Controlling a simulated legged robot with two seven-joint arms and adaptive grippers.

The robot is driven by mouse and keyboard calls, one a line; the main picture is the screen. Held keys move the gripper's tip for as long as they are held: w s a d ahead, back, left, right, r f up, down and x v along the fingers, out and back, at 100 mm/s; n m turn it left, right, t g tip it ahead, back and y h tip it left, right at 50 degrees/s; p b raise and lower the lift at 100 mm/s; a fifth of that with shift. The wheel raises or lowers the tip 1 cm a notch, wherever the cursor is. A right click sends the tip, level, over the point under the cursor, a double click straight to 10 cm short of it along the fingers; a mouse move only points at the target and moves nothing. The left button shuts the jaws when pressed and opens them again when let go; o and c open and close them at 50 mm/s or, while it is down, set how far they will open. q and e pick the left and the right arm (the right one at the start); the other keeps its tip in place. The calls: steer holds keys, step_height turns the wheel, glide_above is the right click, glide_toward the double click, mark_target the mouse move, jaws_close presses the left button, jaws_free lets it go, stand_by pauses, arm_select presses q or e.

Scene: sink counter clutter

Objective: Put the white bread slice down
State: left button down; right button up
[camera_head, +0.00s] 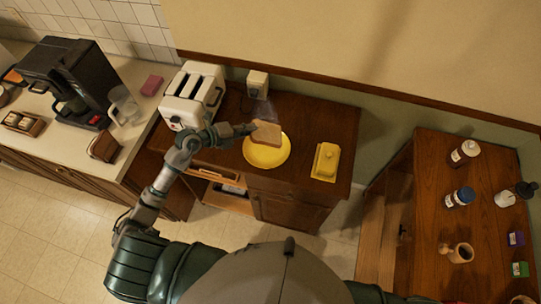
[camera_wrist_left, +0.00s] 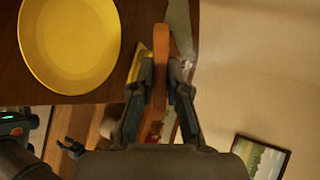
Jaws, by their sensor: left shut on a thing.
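My left gripper (camera_head: 256,129) is shut on the white bread slice (camera_head: 267,135), a tan slice with a brown crust. The slice stands upright over the far edge of the yellow plate (camera_head: 266,157); I cannot tell whether it touches the plate. In the left wrist view the slice (camera_wrist_left: 160,70) shows edge-on between the two fingers (camera_wrist_left: 160,75). The plate (camera_wrist_left: 68,45) lies to the left there, apart from the slice in that picture, and empty. My right gripper is not in the head view; a small dark claw-like shape in the wrist view is unclear.
A white toaster (camera_head: 193,97) stands left of the plate and a yellow butter dish (camera_head: 326,162) right of it, on the dark wooden cabinet. Jars (camera_head: 465,152) stand on the right cabinet.

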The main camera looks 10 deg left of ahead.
arm_select(q)
steer(key=f+b, duration=0.2)
steer(key=b, duration=0.1)
steer(key=f+b, duration=0.6)
steer(key=shift+s+a+f, duration=0.15)
steer(key=shift+s+f, duration=0.05)
steer(key=shift+s, duration=0.1)
steer(key=shift+f+b, duration=0.3)
steer(key=shift+f, duration=0.45)
steer(key=shift+a+f, duration=0.1)
steer(key=shift+f, duration=0.15)
steer(key=shift+a, duration=0.3)
steer(key=c, duration=1.5)
jaws_free()
steer(key=shift+n, duration=0.3)
steer(key=shift+o, duration=0.9)
steer(key=shift+d, duration=0.25)
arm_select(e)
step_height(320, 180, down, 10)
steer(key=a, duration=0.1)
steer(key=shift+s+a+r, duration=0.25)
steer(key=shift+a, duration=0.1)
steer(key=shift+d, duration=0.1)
